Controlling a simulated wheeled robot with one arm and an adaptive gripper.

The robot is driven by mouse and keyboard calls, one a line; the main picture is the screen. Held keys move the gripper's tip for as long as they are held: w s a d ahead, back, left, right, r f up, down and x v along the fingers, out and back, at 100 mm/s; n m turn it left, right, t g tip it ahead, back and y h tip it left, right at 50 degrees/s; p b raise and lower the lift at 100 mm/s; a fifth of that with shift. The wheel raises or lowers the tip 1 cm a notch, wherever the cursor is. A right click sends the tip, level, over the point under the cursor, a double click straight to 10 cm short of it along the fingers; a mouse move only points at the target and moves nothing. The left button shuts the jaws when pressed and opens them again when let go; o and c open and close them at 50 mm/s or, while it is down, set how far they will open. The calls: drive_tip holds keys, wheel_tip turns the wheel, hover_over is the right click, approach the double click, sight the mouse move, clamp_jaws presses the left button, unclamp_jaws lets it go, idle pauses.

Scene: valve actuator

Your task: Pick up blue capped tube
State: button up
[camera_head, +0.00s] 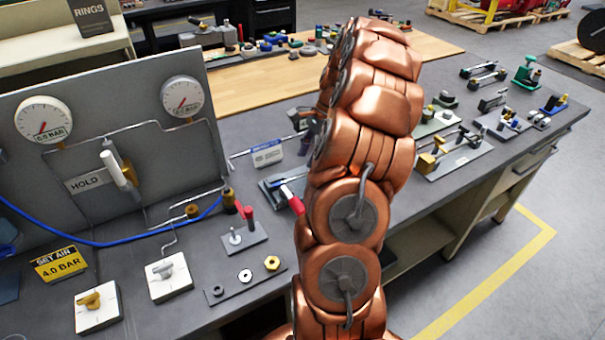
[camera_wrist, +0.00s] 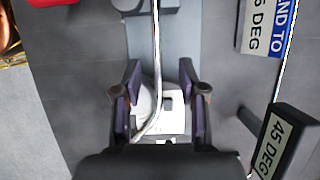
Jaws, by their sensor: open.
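I cannot make out a blue capped tube in either view. My gripper (camera_wrist: 160,95) is open in the wrist view, its two dark, purple-padded fingers apart. Between and below the fingers is a pale grey-white block (camera_wrist: 174,118), with a bent shiny metal rod (camera_wrist: 156,60) running up the picture in front of it. I cannot tell whether the fingers touch either one.
In the wrist view, a blue-and-white sign (camera_wrist: 262,28) and a dark "45 DEG" plate (camera_wrist: 272,145) stand at right. In the head view, the gauge panel (camera_head: 90,110) stands left, valve fixtures (camera_head: 455,152) lie right, and a wooden surface (camera_head: 250,90) lies behind.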

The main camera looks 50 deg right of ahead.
sight(303, 174)
drive_tip(key=shift+s+p+x, duration=0.15)
drive_tip(key=shift+p+x, duration=0.35)
drive_tip(key=shift+x, duration=0.65)
drive_tip(key=shift+s+p+x, duration=0.15)
drive_tip(key=shift+p+x, duration=0.35)
drive_tip(key=shift+x, duration=0.65)
drive_tip(key=shift+c, duration=0.2)
clamp_jaws()
